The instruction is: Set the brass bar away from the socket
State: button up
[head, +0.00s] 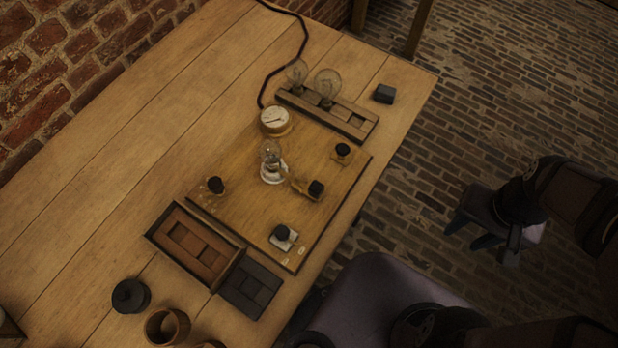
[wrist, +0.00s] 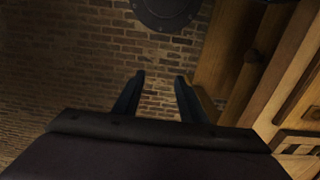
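A wooden board (head: 235,205) lies on the table. Near its middle a small glass bulb (head: 268,150) stands in a white-based socket (head: 271,177). A small brass-coloured piece, probably the brass bar (head: 300,186), lies just right of the socket, beside a black-capped terminal (head: 316,188). Whether it touches the socket is too small to tell. My gripper (head: 468,232) is off the table's right side, well apart from the board. In the wrist view my gripper (wrist: 159,80) has its two fingers apart with nothing between them.
Other black-capped terminals (head: 342,149) stand on the board, with a round dial (head: 275,120) at its back edge. A rack (head: 350,120) with two bulbs and a dark block (head: 384,94) sit behind. A brown tray (head: 157,238) and a cup (head: 167,327) are at front left. The table's left is clear.

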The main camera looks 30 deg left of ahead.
jog(key=w+a+r, duration=0.2)
jog(key=a+r, duration=0.2)
jog(key=a, duration=0.5)
notch_tip(320, 180, up, 10)
jog(key=p, duration=0.2)
send_over(316, 186)
jog(key=shift+f, duration=3.85)
